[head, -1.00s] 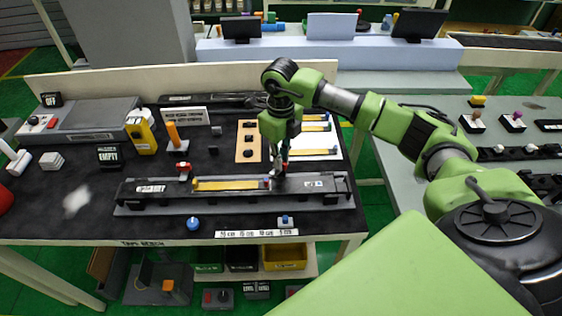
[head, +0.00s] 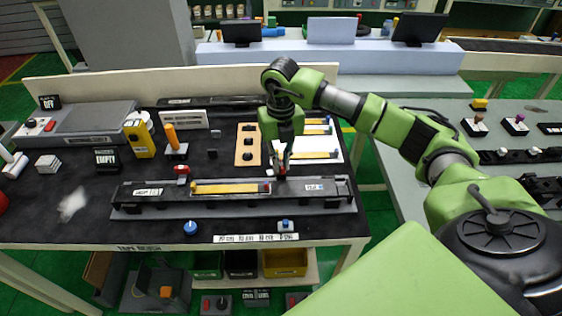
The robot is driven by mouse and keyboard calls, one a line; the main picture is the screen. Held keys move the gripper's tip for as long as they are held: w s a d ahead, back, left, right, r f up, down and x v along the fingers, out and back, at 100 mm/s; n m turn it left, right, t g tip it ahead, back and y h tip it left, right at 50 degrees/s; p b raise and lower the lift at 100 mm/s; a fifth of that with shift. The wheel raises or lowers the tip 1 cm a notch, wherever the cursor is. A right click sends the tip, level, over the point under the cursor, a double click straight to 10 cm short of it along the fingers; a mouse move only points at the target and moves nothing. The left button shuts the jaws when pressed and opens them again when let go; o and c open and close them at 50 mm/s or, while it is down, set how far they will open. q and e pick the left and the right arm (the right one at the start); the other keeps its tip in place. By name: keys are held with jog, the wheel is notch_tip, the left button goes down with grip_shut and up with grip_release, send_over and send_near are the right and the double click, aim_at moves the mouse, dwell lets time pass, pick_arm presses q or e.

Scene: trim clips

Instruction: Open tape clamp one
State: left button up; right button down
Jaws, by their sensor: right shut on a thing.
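A long black fixture (head: 140,199) lies across the front of the dark bench, with a yellow strip (head: 230,189) along its middle. A clamp with a red top (head: 182,169) stands behind the fixture, left of the strip. My right gripper (head: 281,170) points down at the fixture's back edge, just past the strip's right end. It is shut on a small part, seemingly a clamp with red on it. The fingers hide most of that part, and I cannot read which clamp it is. My left gripper is out of view.
Behind the gripper lie a white board (head: 334,142) with yellow strips and an orange board (head: 246,144). A yellow device (head: 140,138) and an orange-handled tool (head: 171,134) stand at the left. A blue knob (head: 190,228) sits at the front edge.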

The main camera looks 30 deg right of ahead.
aim_at(281, 164)
jog(key=shift+w+r, duration=0.1)
jog(key=shift+r, duration=0.1)
jog(key=c, duration=2.1)
grip_release()
jog(key=shift+c, duration=0.2)
jog(key=shift+f, duration=0.1)
notch_tip(281, 164, up, 12)
